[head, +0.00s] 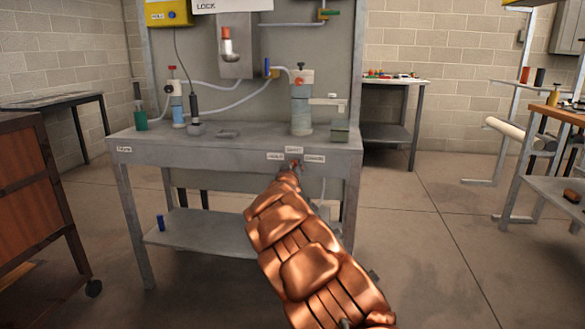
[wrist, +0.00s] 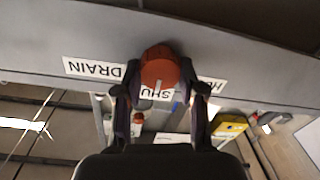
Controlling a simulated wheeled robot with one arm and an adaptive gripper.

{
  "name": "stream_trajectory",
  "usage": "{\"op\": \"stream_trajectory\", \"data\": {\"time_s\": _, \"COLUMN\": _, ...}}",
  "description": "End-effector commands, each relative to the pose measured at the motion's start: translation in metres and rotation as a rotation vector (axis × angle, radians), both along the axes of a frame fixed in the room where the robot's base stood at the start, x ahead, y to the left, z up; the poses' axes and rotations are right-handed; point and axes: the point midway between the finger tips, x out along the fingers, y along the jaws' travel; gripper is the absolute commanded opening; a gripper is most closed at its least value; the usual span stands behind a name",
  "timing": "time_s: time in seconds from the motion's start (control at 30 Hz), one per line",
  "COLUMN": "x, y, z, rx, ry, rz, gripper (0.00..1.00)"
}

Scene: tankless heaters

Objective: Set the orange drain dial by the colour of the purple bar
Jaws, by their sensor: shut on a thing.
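The orange dial (wrist: 160,66) sits on the grey front edge of the bench in the wrist view, which looks upside down. My gripper (wrist: 159,80) has one dark finger on each side of the dial and is shut on it. The DRAIN label (wrist: 95,68) is left of the dial there. A label starting SHU is partly covered below it, and one starting with H is partly hidden behind the right finger. In the head view the dial (head: 295,163) is small, at the tip of my copper arm, below the middle label (head: 294,149). I cannot make out a purple bar.
The grey bench (head: 230,150) carries bottles, hoses and a green box (head: 340,131). A yellow box (head: 168,13) hangs on its back panel. A small blue cylinder (head: 161,222) stands on the lower shelf.

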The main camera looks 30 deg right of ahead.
Motion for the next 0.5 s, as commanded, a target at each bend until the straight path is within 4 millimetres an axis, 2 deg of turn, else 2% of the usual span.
{"op": "stream_trajectory", "data": {"time_s": 0.5, "x": -0.0002, "y": 0.0012, "z": 0.0002, "rx": 0.172, "ry": -0.145, "rz": 0.001, "gripper": 0.05}}
